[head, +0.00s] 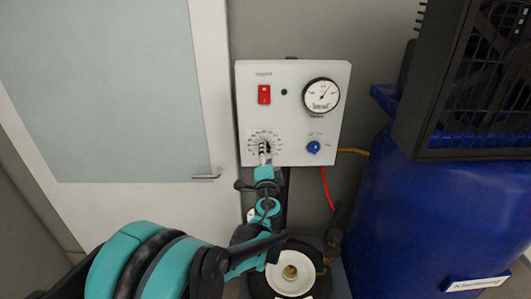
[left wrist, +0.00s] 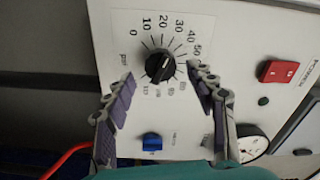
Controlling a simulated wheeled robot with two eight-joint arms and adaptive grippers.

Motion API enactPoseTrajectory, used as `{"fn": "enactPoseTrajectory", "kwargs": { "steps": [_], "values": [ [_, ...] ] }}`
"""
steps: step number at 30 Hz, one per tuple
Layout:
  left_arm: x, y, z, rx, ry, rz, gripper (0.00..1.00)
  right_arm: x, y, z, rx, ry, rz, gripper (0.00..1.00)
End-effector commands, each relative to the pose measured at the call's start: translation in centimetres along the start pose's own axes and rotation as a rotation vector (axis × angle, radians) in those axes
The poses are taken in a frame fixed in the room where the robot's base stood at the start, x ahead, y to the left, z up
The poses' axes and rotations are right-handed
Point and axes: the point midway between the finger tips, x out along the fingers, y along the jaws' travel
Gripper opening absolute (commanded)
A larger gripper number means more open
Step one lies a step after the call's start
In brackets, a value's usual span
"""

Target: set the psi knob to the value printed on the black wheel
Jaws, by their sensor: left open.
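The black psi knob (left wrist: 160,67) sits at the centre of a printed dial on the white control panel (head: 300,75). In the left wrist view the dial numbers 0, 10, 20, 30, 40 and 50 can be read; the knob's exact setting is unclear. My left gripper (head: 266,153) is in front of the dial. In the left wrist view its fingers (left wrist: 160,74) are open, one on each side of the knob, with visible gaps. The black wheel (head: 258,283) with a white hub is low in the head view; no value on it is readable. My right gripper is out of view.
The panel also holds a red power switch (head: 264,94), a round gauge (head: 320,95) and a blue knob (head: 313,147). A blue tank (head: 430,220) stands at the right, with a red hose (head: 327,188) beside it. A door (head: 215,100) is at the left.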

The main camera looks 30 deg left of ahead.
Motion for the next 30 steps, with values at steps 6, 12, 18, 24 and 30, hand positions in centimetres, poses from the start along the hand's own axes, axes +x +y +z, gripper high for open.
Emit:
{"fn": "enactPoseTrajectory", "kwargs": {
  "steps": [6,12,18,24,30],
  "values": [
    [-5.1,0.0,-0.1,0.000,0.003,0.001,0.56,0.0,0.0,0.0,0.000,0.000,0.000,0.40],
    [-8.5,0.0,-0.1,0.000,0.003,0.001,0.56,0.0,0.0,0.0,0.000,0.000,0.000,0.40],
    [-9.8,0.0,0.0,0.000,0.000,0.000,0.56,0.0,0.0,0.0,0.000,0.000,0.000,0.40],
    [-9.9,0.0,0.0,0.000,0.000,0.000,0.56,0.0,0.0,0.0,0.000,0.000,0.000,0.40],
    [-9.8,0.0,0.0,0.000,0.000,0.000,0.56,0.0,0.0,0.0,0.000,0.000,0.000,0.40]
  ]
}}
